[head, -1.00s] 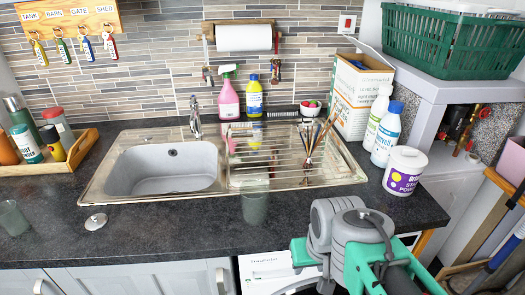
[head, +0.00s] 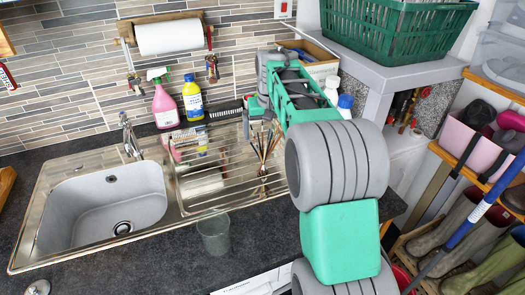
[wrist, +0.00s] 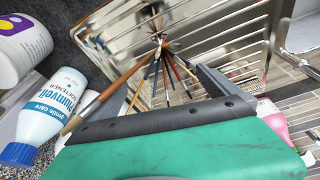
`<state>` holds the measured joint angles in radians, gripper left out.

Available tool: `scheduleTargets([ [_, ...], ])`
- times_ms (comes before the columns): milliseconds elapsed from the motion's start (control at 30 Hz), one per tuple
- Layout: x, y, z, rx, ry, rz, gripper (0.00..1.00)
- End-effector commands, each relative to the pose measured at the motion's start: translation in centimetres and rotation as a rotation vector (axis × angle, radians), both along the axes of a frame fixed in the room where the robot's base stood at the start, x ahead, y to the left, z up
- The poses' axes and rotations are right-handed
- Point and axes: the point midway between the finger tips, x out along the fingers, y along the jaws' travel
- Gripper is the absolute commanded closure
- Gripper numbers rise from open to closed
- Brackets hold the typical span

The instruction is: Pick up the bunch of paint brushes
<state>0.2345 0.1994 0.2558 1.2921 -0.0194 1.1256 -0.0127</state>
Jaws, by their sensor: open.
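The bunch of paint brushes (head: 263,150) stands fanned out on the metal drainer (head: 215,185), right of the sink bowl. In the wrist view the brushes (wrist: 163,60) spread from a gathered point, and one thick wooden handle reaches toward the lower left. My gripper (head: 256,112) is above and just behind the brushes in the head view, partly hidden by my arm. It is open and holds nothing. In the wrist view its green and dark body covers the lower middle, with the brushes beyond it. Whether any handle touches it I cannot tell.
A pink spray bottle (head: 165,107) and a yellow bottle (head: 193,98) stand behind the drainer. A clear tumbler (head: 214,234) stands in front. A white softener bottle (wrist: 55,105) and a white tub (wrist: 22,48) are close by. A green basket (head: 390,35) sits up right.

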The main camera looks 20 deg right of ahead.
Motion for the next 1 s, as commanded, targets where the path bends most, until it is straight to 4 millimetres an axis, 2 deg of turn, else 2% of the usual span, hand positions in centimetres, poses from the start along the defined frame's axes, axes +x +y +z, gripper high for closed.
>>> scheduleTargets([
  [300, 1.9, 0.3, -4.6, 0.0, 0.0, 0.006, 0.0],
  [567, 2.0, 0.1, -5.2, 0.0, -0.002, 0.004, 0.0],
  [1000, 2.0, 0.0, -5.1, 0.0, -0.002, 0.003, 0.36],
])
